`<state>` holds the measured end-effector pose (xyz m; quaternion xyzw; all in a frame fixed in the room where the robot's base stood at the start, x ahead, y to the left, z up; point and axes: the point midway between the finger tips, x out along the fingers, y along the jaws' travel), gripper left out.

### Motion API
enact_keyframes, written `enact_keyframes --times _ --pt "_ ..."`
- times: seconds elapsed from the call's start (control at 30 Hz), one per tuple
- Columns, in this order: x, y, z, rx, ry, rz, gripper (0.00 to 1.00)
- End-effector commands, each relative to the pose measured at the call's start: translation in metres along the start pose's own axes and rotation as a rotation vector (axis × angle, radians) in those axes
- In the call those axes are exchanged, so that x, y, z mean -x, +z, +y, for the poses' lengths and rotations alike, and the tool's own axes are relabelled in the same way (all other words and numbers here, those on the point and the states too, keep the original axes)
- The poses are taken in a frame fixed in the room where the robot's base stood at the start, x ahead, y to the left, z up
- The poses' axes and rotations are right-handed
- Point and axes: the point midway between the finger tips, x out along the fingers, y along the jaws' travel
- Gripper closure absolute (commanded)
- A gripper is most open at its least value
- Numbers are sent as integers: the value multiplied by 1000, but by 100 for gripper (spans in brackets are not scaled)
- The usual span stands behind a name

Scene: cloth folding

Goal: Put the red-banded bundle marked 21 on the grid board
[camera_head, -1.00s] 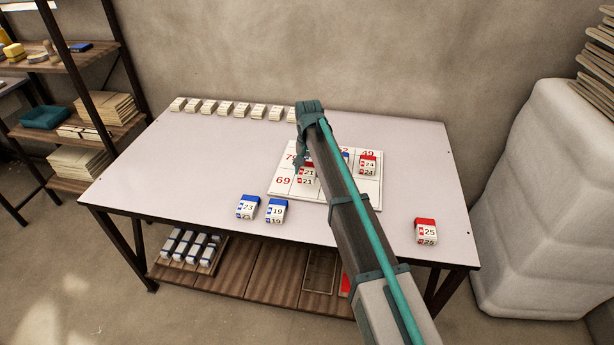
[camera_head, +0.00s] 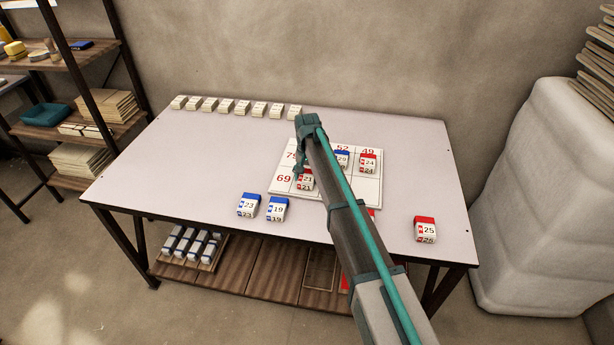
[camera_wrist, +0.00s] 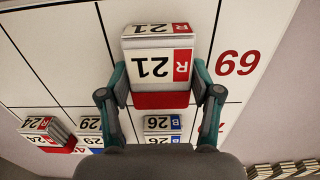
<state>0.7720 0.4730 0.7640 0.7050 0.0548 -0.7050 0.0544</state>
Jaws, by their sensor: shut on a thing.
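The red-banded bundle marked 21 (camera_head: 305,184) is between the fingers of my gripper (camera_head: 303,172), at the front left part of the white grid board (camera_head: 330,200). In the wrist view, the bundle (camera_wrist: 155,55) sits between both fingertips of my gripper (camera_wrist: 160,85), which is shut on it. It lies over a board cell beside the printed red 69 (camera_wrist: 238,62). I cannot tell whether its underside touches the board. The red-banded 24 (camera_head: 367,163) and blue-banded 29 (camera_head: 342,159) are on the board. A blue-banded 26 (camera_wrist: 163,125) shows in the wrist view.
Blue-banded bundles 23 (camera_head: 248,205) and 19 (camera_head: 277,209) stand on the table left of the board's front. Red-banded 25 (camera_head: 425,229) is at the front right. Several pale bundles (camera_head: 225,105) line the back edge. The table's left side (camera_head: 170,160) is clear.

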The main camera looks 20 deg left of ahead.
Motion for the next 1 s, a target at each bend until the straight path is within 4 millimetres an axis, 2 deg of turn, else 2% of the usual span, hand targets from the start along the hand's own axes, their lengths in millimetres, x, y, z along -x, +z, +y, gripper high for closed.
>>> enact_keyframes --times 0.07,0.1,0.23,0.57,0.7,0.87,1.0 --pt "-2 0 0 0 0 0 72" --pt "-3 0 0 0 0 0 35" --pt "-3 0 0 0 0 0 13" --pt "-2 0 0 0 0 0 11" --pt "4 0 0 0 0 1 11" --pt "25 -1 0 0 -1 2 11" --pt "52 -1 0 0 -1 2 11"
